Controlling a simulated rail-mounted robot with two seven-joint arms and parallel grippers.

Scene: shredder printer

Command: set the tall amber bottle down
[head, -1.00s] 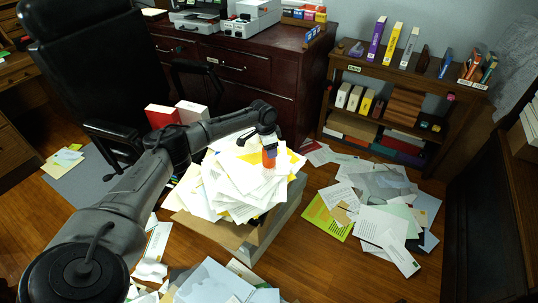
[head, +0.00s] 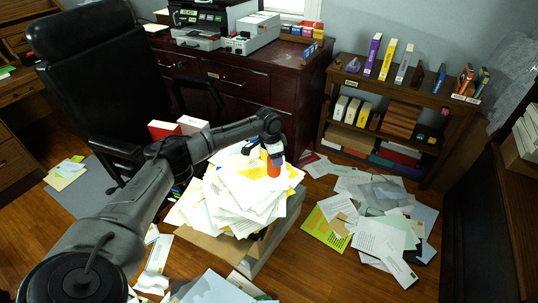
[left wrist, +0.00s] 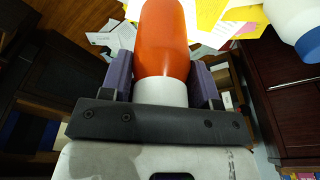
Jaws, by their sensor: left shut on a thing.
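My left gripper (head: 272,153) is shut on an orange-amber bottle (head: 274,169) with a white cap, above the right side of a heap of loose papers (head: 232,197). In the left wrist view the gripper (left wrist: 161,86) grips the bottle (left wrist: 162,38) near its white cap (left wrist: 160,93), and the orange body points away from the palm. I cannot tell whether the bottle's base touches the papers. My right gripper is in neither view.
The papers heap over a box (head: 260,253) on the floor. A white bottle with a blue end (left wrist: 305,30) shows beside the held bottle. A bookshelf (head: 395,85) stands at right, a dark cabinet (head: 262,105) behind, and an office chair (head: 95,75) at left. Papers litter the floor.

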